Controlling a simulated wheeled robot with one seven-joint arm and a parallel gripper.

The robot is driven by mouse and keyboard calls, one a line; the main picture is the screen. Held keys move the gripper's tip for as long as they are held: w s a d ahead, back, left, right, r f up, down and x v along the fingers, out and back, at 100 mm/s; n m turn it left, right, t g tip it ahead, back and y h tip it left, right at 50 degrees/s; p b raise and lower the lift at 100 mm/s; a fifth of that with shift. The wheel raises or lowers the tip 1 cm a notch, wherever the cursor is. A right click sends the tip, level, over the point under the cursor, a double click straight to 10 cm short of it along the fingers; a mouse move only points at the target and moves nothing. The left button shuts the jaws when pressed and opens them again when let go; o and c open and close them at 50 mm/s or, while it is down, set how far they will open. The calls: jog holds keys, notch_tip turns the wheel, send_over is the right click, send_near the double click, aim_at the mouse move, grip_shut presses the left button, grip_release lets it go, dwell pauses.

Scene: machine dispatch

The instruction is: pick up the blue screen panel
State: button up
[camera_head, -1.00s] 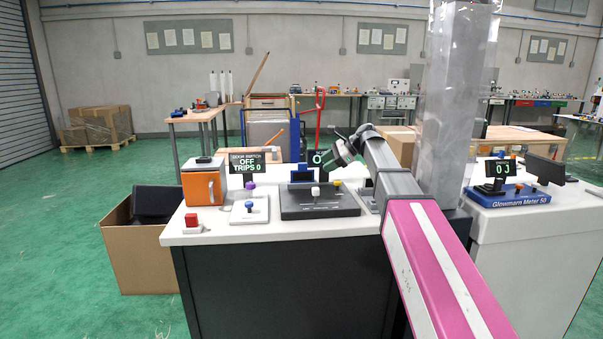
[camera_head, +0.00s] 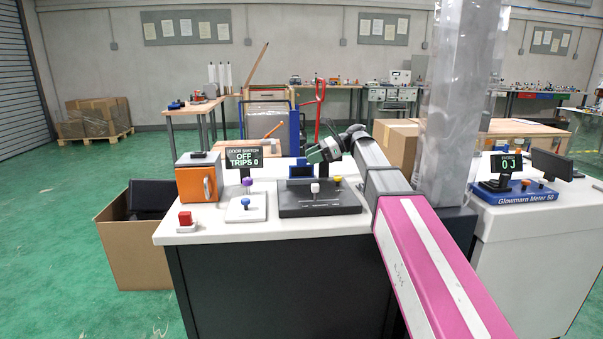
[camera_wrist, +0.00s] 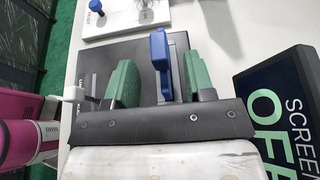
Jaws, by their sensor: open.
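The blue screen panel (camera_head: 301,172) stands upright at the back of a dark grey console (camera_head: 330,206) on the white-topped bench. In the wrist view the panel (camera_wrist: 160,62) shows edge-on between the two green fingers. My gripper (camera_wrist: 161,82) is open around it, with a visible gap on each side. In the head view my gripper (camera_head: 322,155) is just behind and right of the panel, pointing down-left. The console's lower part is partly hidden by the gripper in the wrist view.
A dark display reading "SCREEN OFF" (camera_wrist: 285,110) stands close right of my gripper in the wrist view. A white knob (camera_head: 315,188) and a yellow knob (camera_head: 338,180) rise from the console.

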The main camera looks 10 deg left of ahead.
aim_at(302, 158)
jog(key=x, duration=0.4)
jog(key=shift+a+f, duration=0.15)
jog(key=shift+a, duration=0.05)
grip_shut()
